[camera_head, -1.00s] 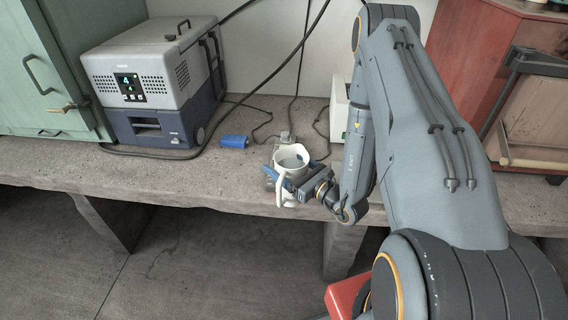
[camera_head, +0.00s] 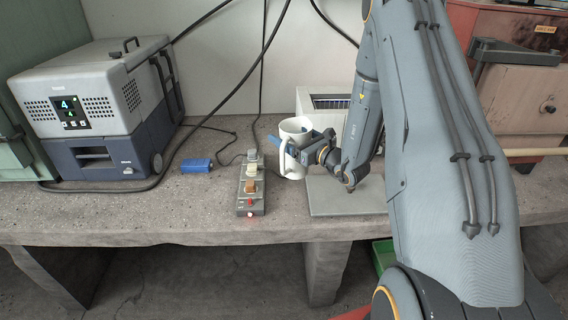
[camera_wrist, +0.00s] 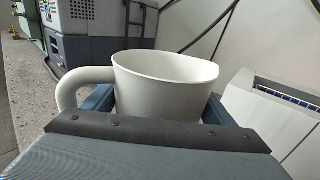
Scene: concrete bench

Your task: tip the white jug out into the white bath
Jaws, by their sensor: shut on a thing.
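The white jug (camera_head: 291,163) is held above the bench, roughly upright, with its handle to the left in the wrist view. My gripper (camera_head: 286,144) is shut on the jug, its blue fingers on either side of the body. In the wrist view the jug (camera_wrist: 165,88) fills the middle, with its rim showing; I cannot see what is inside. The white bath (camera_head: 308,97), a box with a slotted or grilled part, stands behind the jug and is partly hidden by it and my arm. It also shows at the right of the wrist view (camera_wrist: 240,97).
A power strip (camera_head: 251,188) with plugs and a red light lies left of the jug. A flat grey plate (camera_head: 335,197) lies below my wrist. A blue object (camera_head: 196,165) and a grey cooler-like unit (camera_head: 90,105) stand left. Cables hang behind. A red cabinet (camera_head: 510,85) stands right.

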